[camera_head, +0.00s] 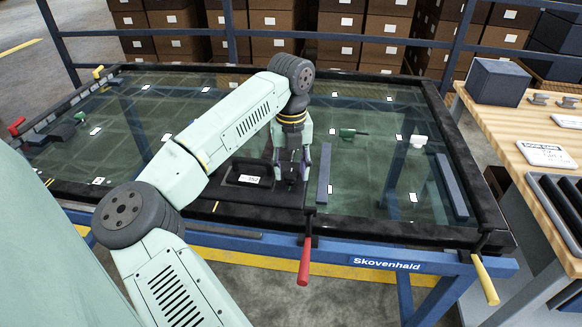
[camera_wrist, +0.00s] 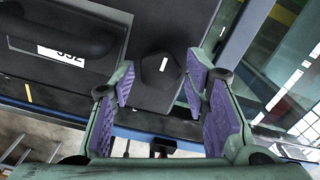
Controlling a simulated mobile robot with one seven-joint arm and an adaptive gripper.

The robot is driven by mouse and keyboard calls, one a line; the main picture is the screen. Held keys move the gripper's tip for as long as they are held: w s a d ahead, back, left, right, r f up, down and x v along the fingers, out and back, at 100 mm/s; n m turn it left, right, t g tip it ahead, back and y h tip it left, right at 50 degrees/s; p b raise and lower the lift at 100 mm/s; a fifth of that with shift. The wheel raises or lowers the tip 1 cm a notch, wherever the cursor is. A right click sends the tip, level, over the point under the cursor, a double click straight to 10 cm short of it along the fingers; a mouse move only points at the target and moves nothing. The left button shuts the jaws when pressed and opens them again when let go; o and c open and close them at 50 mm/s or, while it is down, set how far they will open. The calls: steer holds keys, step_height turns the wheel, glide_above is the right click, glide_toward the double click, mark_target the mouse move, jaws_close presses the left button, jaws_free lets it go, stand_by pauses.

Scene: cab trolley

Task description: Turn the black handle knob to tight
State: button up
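The black handle knob (camera_wrist: 158,84) shows in the wrist view, a rounded angular shape with a short white line near its far side, the line almost upright in the picture. It sits on a dark plate beside a black handle (camera_wrist: 70,38) with a white number label. My gripper (camera_wrist: 160,85) is open, its purple-padded fingers on both sides of the knob; I cannot tell whether they touch it. In the head view my gripper (camera_head: 291,178) points down at the right end of the black handle plate (camera_head: 246,171). The knob is mostly hidden there.
A glass panel in a black frame (camera_head: 400,229) lies on the blue trolley (camera_head: 340,255). A red clamp handle (camera_head: 305,262) and a yellow one (camera_head: 485,280) stick out in front. A wooden bench (camera_head: 515,125) stands right.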

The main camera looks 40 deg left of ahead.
steer(key=c, duration=0.8)
steer(key=shift+c, duration=0.2)
